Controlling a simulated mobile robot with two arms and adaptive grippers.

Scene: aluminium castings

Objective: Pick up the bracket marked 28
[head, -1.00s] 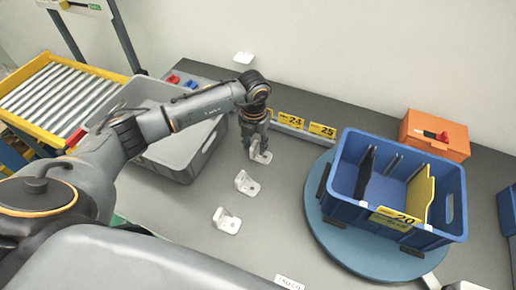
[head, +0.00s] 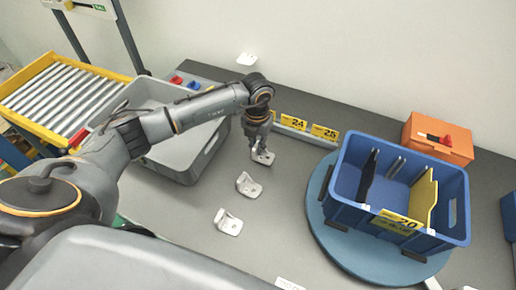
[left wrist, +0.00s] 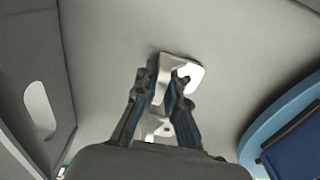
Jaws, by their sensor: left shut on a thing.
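My left gripper (head: 259,146) points down at the far bracket (head: 264,157), a small white L-shaped casting. In the left wrist view the gripper (left wrist: 163,88) has its fingers on either side of the upright plate of this bracket (left wrist: 189,76), shut on it. Two more white brackets lie in a row nearer to me, a middle bracket (head: 249,185) and a near bracket (head: 228,222). I cannot read a mark 28 on any of them. My right gripper is not in view.
A grey crate (head: 205,160) stands left of the brackets. A blue bin (head: 340,205) with dividers and a label 20 sits on a round blue turntable (head: 330,240) at right. Labels 24 (head: 294,122) and 25 (head: 325,132) stand behind. An orange box (head: 440,150) is at the back right.

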